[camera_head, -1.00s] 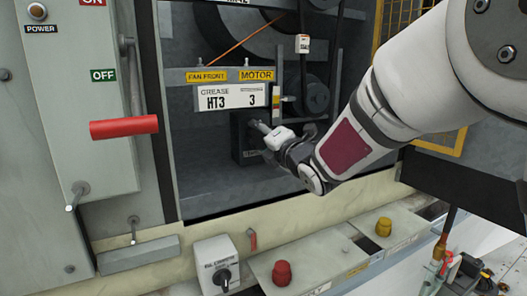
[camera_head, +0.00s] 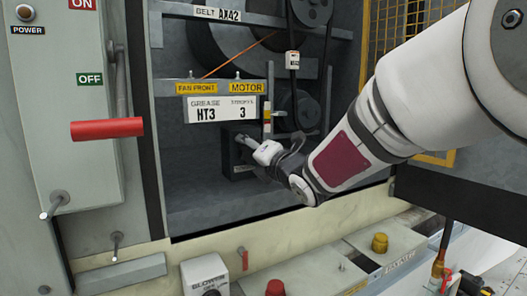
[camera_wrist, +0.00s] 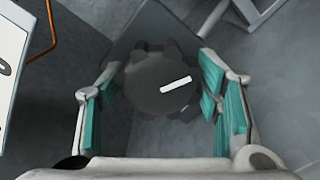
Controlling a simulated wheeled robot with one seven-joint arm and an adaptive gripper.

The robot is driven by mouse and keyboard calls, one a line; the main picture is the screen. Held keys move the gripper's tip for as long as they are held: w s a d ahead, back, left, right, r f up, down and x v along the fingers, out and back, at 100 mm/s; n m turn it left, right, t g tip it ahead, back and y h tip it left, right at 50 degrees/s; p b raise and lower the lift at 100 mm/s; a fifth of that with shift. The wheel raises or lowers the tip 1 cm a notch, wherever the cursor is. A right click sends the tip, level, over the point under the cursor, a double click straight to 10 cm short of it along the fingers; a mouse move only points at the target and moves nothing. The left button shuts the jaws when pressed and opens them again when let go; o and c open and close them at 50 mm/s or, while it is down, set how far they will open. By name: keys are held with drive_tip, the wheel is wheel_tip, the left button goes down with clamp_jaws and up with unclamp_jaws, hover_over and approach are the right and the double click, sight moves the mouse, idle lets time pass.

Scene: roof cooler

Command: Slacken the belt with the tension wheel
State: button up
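The tension wheel is a dark, lobed knob (camera_wrist: 158,85) with a white stripe, in the middle of the wrist view. My gripper (camera_wrist: 160,72) is open, with one teal-padded finger on each side of the knob. A gap shows at the left; at the right the pads are close to the rim, and I cannot tell if they touch. In the head view my gripper (camera_head: 247,141) is inside the cabinet, below the grease sign, at a dark block (camera_head: 234,162). The knob cannot be made out there. A dark belt (camera_head: 289,80) runs vertically by the pulleys (camera_head: 298,108).
A grease sign (camera_head: 226,107) hangs just above my gripper. A red-handled lever (camera_head: 107,128) is on the grey power box at left. A yellow mesh guard (camera_head: 398,30) is at right. Red (camera_head: 275,287) and yellow (camera_head: 380,242) buttons sit on the front ledge.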

drive_tip(key=shift+d, duration=0.1)
drive_tip(key=shift+s+d+r, duration=0.1)
drive_tip(key=shift+s, duration=0.1)
drive_tip(key=v, duration=1.1)
drive_tip(key=shift+s+d, duration=0.15)
